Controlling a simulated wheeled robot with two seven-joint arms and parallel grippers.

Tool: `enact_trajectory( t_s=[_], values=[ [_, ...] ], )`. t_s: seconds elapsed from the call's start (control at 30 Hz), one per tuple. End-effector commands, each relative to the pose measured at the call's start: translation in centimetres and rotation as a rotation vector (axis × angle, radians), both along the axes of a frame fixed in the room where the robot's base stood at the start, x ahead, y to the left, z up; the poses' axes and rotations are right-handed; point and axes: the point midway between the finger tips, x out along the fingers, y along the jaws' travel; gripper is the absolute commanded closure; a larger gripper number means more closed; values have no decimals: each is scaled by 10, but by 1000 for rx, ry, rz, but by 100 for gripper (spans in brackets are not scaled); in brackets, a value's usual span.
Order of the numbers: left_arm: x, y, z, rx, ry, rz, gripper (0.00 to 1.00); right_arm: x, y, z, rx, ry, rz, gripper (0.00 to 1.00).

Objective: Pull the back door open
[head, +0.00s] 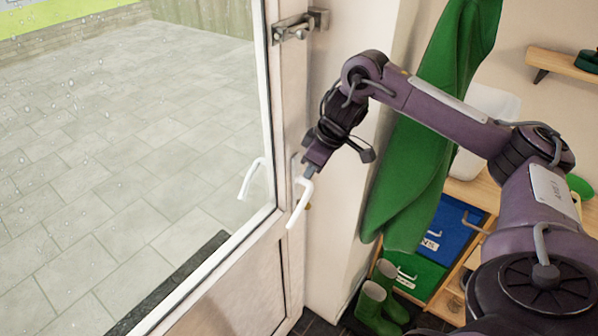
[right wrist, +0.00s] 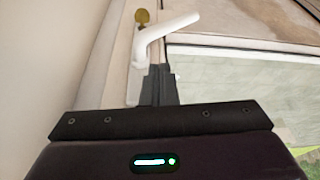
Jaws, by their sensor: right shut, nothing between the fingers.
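The back door (head: 283,110) has a pale frame, a large glass pane and a solid lower panel. Its white lever handle (head: 298,203) points steeply down from its plate. My right gripper (head: 309,170) is at the top of the handle, by its pivot, with its fingers shut and empty. In the right wrist view the shut fingers (right wrist: 158,75) lie beside the handle plate, just below the white lever (right wrist: 170,33); I cannot tell whether they touch. A brass piece (right wrist: 142,17) shows beyond the lever. I cannot tell whether the door is fully shut. My left gripper is out of view.
A metal latch (head: 300,26) sits high on the door. A green coat (head: 415,150) hangs on the right, above green boots (head: 378,298) and a wooden unit with blue (head: 450,235) and green drawers. Wet paving (head: 130,160) lies beyond the glass.

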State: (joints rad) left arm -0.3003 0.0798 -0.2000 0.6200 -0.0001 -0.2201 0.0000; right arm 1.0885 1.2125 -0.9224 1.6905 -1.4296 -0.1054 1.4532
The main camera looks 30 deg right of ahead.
Motion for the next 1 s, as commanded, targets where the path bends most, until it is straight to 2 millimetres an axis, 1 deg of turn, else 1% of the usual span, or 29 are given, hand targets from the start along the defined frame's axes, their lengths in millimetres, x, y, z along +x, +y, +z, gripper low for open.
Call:
enact_trajectory(
  t_s=[0.03,0.07,0.1,0.3,0.43,0.6,1.0],
  values=[
    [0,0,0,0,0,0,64,2,3,-10,3,5,2,100],
    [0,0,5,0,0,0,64,3,4,-13,2,6,2,100],
    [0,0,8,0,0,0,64,6,4,-19,1,6,1,100],
    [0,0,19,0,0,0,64,16,11,-53,0,5,2,100],
    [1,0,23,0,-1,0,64,22,13,-67,2,2,2,100],
    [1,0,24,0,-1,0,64,24,15,-75,0,0,2,100],
    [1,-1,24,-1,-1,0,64,26,17,-76,0,-1,6,100]
  ],
)
